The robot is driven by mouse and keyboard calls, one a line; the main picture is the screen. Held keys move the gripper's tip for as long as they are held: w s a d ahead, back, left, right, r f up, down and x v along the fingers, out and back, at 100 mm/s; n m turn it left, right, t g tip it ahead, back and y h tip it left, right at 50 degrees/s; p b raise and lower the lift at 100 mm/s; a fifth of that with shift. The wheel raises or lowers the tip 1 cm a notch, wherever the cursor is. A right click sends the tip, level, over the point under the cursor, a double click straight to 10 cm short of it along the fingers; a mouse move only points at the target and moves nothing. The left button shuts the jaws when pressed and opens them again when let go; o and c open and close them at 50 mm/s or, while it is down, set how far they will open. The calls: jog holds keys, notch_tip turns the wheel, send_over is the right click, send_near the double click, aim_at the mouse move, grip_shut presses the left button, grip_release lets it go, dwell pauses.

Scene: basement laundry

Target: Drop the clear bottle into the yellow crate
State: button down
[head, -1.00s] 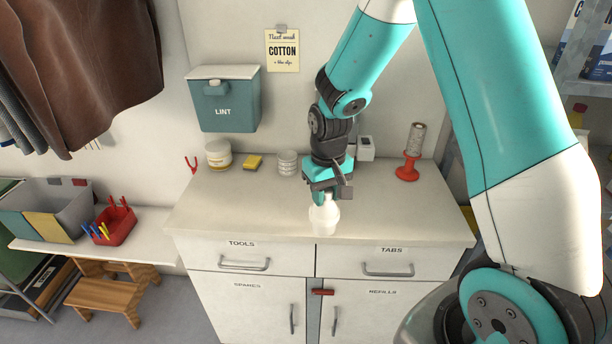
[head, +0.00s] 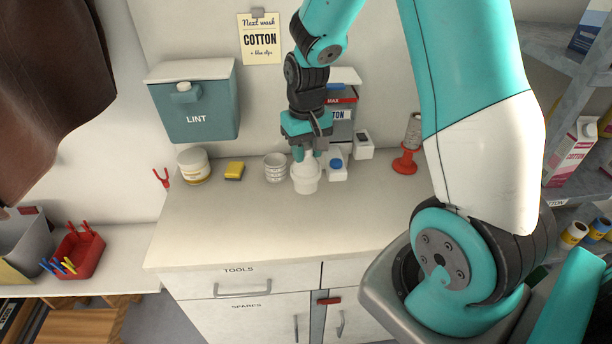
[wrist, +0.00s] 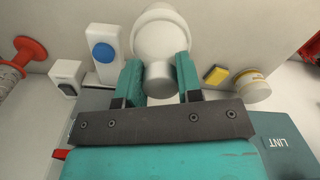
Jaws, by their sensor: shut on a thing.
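My gripper (head: 306,157) is shut on the neck of a pale, whitish bottle (head: 305,180). The bottle is upright over the rear part of the white counter (head: 230,230); I cannot tell whether its base touches it. In the wrist view the bottle (wrist: 160,35) is gripped between the two teal fingers (wrist: 158,80), its wider body beyond them. No wholly yellow crate is clear in view. A grey bin with a yellow panel (head: 12,272) is cut off at the left edge.
A ribbed white cup stack (head: 275,167) stands just left of the bottle, and a white blue-buttoned item (head: 337,164) just right. A yellow sponge (head: 234,170), a white jar (head: 194,166) and a red spool stand (head: 405,162) are along the back. The counter's front is clear.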

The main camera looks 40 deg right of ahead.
aim_at(306, 180)
notch_tip(306, 180, down, 9)
jog(key=shift+r+p, duration=0.2)
jog(key=shift+p, duration=0.35)
jog(key=shift+f, duration=0.1)
jog(key=c, duration=0.8)
grip_release()
